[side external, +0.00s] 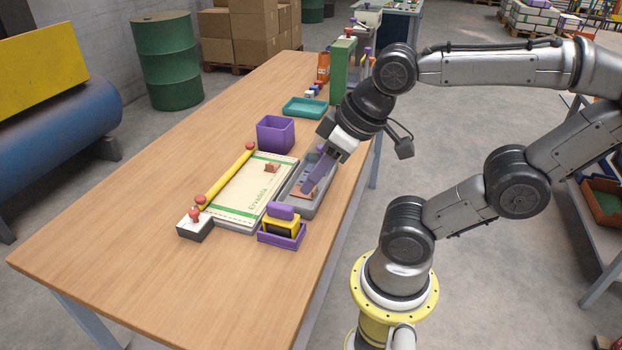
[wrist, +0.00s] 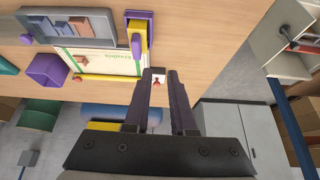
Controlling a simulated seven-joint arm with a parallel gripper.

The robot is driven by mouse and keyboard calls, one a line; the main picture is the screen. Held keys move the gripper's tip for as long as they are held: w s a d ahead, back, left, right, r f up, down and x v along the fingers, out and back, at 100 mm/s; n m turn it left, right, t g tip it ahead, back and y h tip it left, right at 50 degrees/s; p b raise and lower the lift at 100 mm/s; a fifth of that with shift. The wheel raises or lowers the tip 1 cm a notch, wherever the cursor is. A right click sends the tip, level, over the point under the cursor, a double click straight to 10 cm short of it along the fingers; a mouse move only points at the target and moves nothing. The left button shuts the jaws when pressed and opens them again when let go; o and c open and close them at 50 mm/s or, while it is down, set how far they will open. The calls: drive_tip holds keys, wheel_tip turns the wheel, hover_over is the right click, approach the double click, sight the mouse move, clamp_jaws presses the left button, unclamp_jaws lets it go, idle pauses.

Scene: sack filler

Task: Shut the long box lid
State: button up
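A long grey box (side external: 326,197) with an open top lies beside the printed sack; brownish and bluish pieces show inside. It also shows at the upper left of the wrist view (wrist: 38,38). A red knob behind shows through the gap.
A flat sack board (side external: 240,190) has a yellow bar (side external: 228,175) with red knobs along its far side. A purple bin (side external: 276,135), a purple holder with a yellow block (side external: 282,233) and a teal tray (side external: 304,108) stand nearby. The table's left part is clear.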

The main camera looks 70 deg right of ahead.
drive_tip(key=shift+m+t, duration=0.4)
drive_tip(key=w+r, duration=0.2)
drive_tip(key=w+d+r, duration=0.1)
drive_tip(key=w, duration=0.1)
drive_tip(key=shift+r, duration=0.4)
clamp_jaws()
drive_tip(key=w+d+r+m+h, duration=0.25)
drive_tip(key=w+d+m, duration=0.25)
drive_tip(key=w+d, duration=0.65)
drive_tip(key=m+g, duration=0.5)
drive_tip(key=m, duration=0.1)
hover_over(316, 142)
drive_tip(key=s+a, duration=0.3)
drive_tip(key=a, duration=0.1)
wheel_tip(316, 142, down, 11)
drive_tip(key=shift+h, duration=0.35)
drive_tip(key=x, duration=1)
drive_tip(key=shift+w+a, duration=0.15)
drive_tip(key=shift+w, duration=0.15)
drive_tip(key=shift+s+a+r, duration=0.1)
drive_tip(key=shift+s+a, duration=0.15)
drive_tip(key=shift+a, duration=0.3)
drive_tip(key=shift+s+a, duration=0.3)
drive_tip(key=shift+a, duration=0.2)
drive_tip(key=shift+s+a, duration=0.4)
drive_tip(key=shift+a, duration=0.2)
